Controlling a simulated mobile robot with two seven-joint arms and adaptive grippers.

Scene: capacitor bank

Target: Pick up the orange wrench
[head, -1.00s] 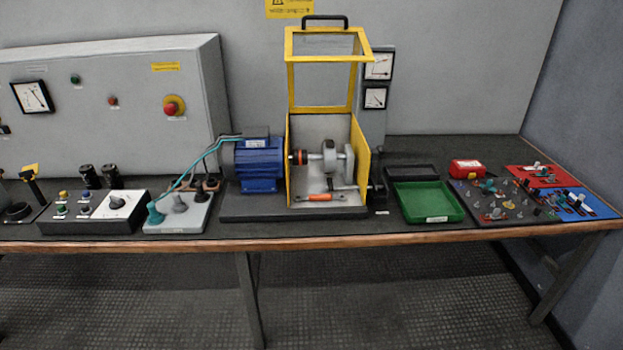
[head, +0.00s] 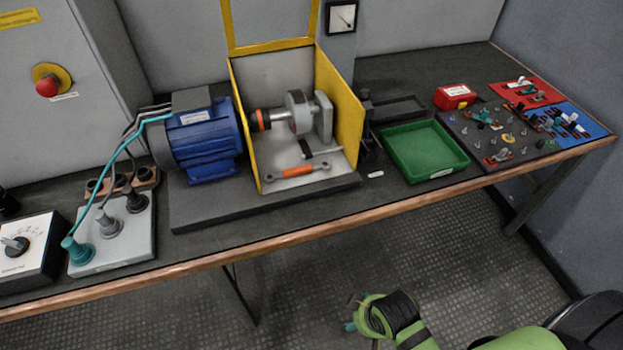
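The orange wrench (head: 298,171) has an orange handle and grey ends. It lies on the floor of the yellow-framed guard box (head: 342,92), near its open front edge. A grey shaft with a disc (head: 299,112) is mounted behind and above it. A dark-handled tool (head: 318,151) lies just behind the wrench. My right arm, green and black, shows at the bottom of the head view, low in front of the bench and well apart from the wrench. My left gripper is not in view.
A blue motor (head: 206,141) stands left of the guard box. A green tray (head: 424,152) and a red box (head: 455,96) are to the right. A dark board with small parts (head: 498,134) lies further right. The bench's front edge (head: 250,243) is wooden.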

